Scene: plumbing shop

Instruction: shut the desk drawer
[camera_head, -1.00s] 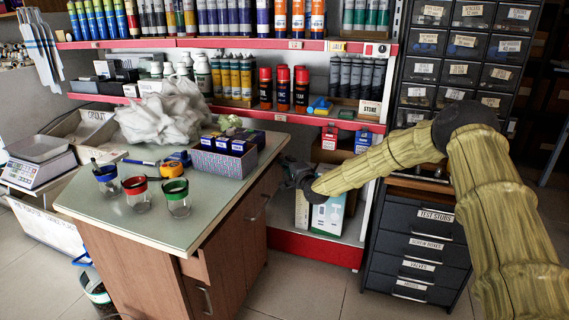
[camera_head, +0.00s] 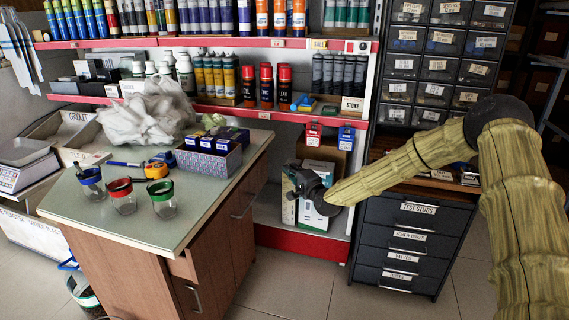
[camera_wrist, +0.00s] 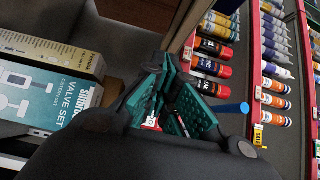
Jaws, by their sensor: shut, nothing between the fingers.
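The wooden desk (camera_head: 120,270) with a pale glass top stands at left centre in the head view. Its right side carries brown fronts (camera_head: 218,245) with metal handles. A small lighter-brown part (camera_head: 182,266) juts out just under the top at the near corner; I cannot tell whether it belongs to a drawer, or how far any drawer stands open. My gripper (camera_head: 296,180) is right of the desk, apart from its fronts, before the lower shelf. In the wrist view my gripper's teal-padded fingers (camera_wrist: 182,108) are shut and empty. No desk front is clearly identifiable there.
Jars (camera_head: 160,200), a blue carton box (camera_head: 210,155) and crumpled white plastic (camera_head: 148,112) lie on the desk. A red-edged shelf (camera_head: 300,243) stands behind my gripper, holding a valve set box (camera_wrist: 40,98). A dark drawer cabinet (camera_head: 412,245) stands right. Tiled floor is clear between.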

